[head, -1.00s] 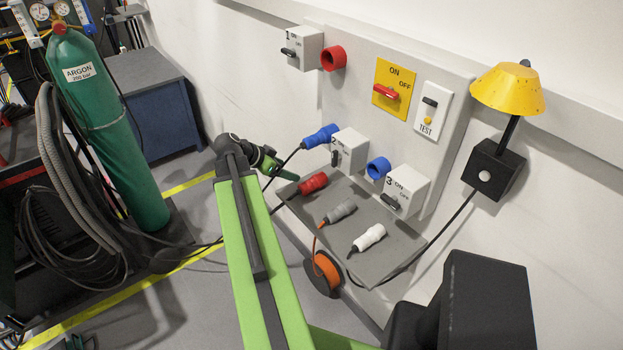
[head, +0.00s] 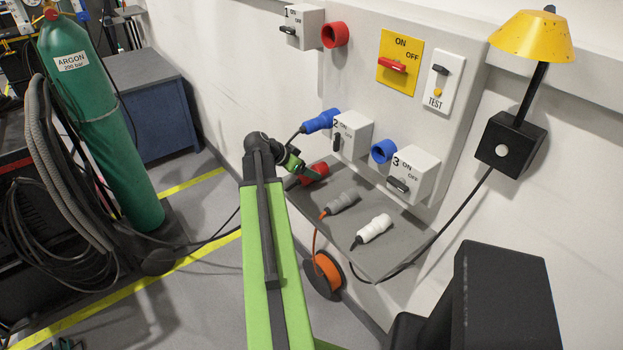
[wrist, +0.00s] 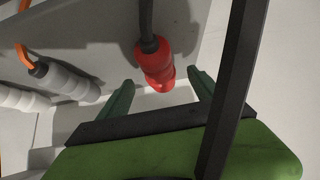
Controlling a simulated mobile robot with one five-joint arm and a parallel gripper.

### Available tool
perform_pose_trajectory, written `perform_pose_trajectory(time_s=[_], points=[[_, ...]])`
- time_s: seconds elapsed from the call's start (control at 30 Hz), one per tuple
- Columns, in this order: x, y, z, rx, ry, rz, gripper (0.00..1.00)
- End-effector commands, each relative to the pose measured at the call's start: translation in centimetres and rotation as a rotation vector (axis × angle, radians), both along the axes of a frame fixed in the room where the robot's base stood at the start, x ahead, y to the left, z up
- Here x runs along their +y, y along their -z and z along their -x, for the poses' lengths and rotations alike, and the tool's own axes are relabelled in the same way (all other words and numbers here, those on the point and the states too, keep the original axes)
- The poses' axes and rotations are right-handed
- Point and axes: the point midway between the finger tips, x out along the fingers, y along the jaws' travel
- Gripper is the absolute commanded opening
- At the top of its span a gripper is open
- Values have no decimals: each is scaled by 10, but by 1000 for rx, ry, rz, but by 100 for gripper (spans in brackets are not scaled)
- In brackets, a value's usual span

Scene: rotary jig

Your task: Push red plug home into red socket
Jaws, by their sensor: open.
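The red plug (head: 317,170) lies on the grey shelf (head: 385,255) at its left end, partly hidden by my gripper in the head view. My gripper (head: 304,168) is open right at the plug. In the wrist view the red plug (wrist: 157,66) shows with its dark cable, and my two green fingers (wrist: 161,84) stand apart on either side of its near end. I cannot tell whether they touch it. The red socket (head: 335,35) is empty, high on the wall panel beside switch box 1 (head: 303,27).
A grey plug (head: 343,202) and a white plug (head: 374,228) lie on the shelf to the right. A blue plug (head: 321,121) sits at switch box 2 (head: 352,133). An empty blue socket (head: 383,151) is beside switch box 3 (head: 413,174). A lamp (head: 532,38) stands right.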

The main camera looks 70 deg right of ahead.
Motion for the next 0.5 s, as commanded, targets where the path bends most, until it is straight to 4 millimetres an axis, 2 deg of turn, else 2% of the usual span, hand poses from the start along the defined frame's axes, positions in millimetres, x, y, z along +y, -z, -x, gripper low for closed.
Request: perform_pose_trajectory(time_s=[0.03,0.1,0.2,0.43,0.5], points=[[-5,15,2,0,1,0,76],[-11,27,6,-1,2,0,76],[-21,36,12,1,1,0,76],[-22,33,14,1,-1,0,76],[-22,33,13,1,-1,0,68]])
